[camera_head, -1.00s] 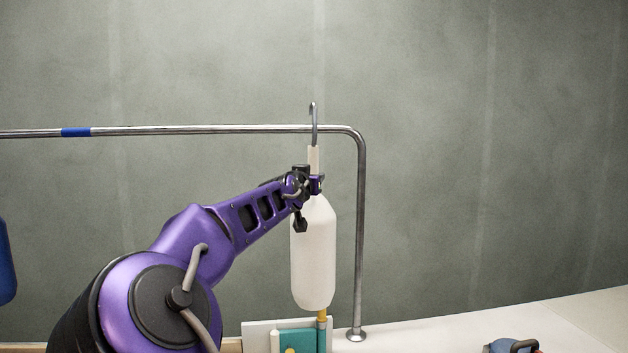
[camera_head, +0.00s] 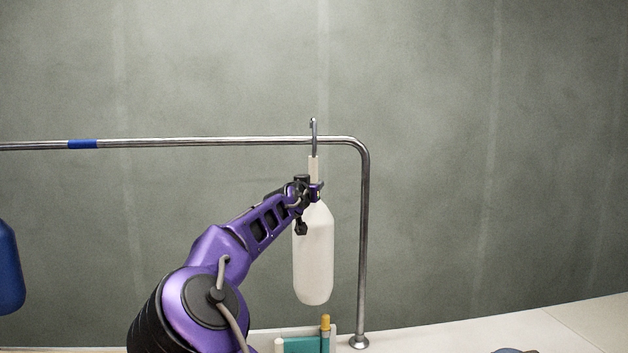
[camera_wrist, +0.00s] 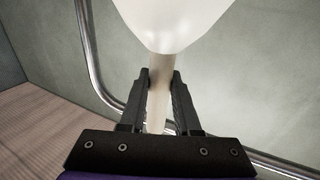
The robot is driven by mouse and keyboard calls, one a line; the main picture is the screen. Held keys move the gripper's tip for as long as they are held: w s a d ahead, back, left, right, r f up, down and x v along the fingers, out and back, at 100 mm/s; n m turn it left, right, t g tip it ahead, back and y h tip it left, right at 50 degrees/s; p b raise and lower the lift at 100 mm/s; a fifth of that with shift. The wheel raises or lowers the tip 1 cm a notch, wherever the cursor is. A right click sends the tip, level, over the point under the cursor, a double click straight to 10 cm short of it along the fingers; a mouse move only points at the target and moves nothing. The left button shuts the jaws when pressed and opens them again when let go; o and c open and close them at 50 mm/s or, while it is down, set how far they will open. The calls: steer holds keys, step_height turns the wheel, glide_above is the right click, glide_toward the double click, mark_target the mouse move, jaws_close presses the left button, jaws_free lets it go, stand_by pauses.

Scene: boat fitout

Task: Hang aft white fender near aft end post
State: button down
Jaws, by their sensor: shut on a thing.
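The white fender (camera_head: 314,258) hangs upright with its neck in my gripper (camera_head: 314,189), just left of the end post (camera_head: 364,250). A metal hook (camera_head: 313,131) tops its neck and overlaps the rail (camera_head: 220,141) near the bend; I cannot tell whether it bears on the rail. In the wrist view, the fingers of my gripper (camera_wrist: 161,95) close on the pale neck, with the white fender body (camera_wrist: 172,20) at the top of the picture. The end post's foot stands on the white deck.
A blue fender (camera_head: 9,268) is at the left edge. A blue band (camera_head: 82,144) marks the rail. A teal box (camera_head: 302,345) and a yellow-capped item (camera_head: 325,323) are below the white fender. The deck (camera_head: 480,333) is mostly clear at right.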

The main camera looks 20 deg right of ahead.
steer(key=shift+w+d+r+p, duration=0.1)
steer(key=shift+w+d+p, duration=0.05)
steer(key=shift+w+p, duration=0.75)
steer(key=shift+w+d+r+p, duration=0.1)
steer(key=shift+w+d+p, duration=0.1)
steer(key=shift+w+p, duration=0.65)
steer(key=shift+w+d+r+p, duration=0.15)
steer(key=shift+w+p, duration=0.5)
steer(key=shift+p, duration=0.45)
step_height(320, 180, down, 4)
steer(key=b, duration=0.3)
steer(key=shift+r+b, duration=0.15)
steer(key=shift+b, duration=0.15)
